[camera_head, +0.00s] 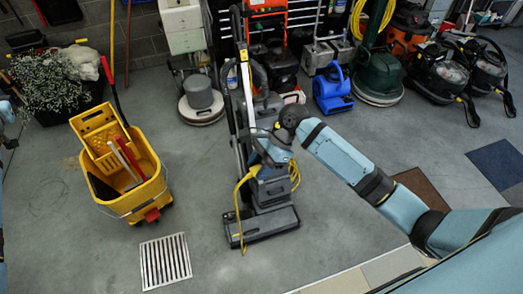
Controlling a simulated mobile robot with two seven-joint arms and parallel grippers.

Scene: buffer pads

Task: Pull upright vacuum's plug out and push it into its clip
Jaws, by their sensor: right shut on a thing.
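The upright vacuum (272,190) stands in the middle of the floor, its dark head (262,224) toward me and its handle (236,22) rising at the back. A yellow cord (238,196) loops from its body down past the head's left side; more yellow cord (295,175) shows on the right of the body. My right gripper (258,158) reaches in from the right at the vacuum's body and is shut on the plug at the cord's upper end. The plug itself is mostly hidden by the gripper. The clip cannot be made out. My left gripper is out of view.
A yellow mop bucket (146,192) stands at the left, near a floor drain grate (165,262). A blue blower (332,92), a green machine (378,76) and other cleaning machines line the back. Floor around the vacuum's head is clear.

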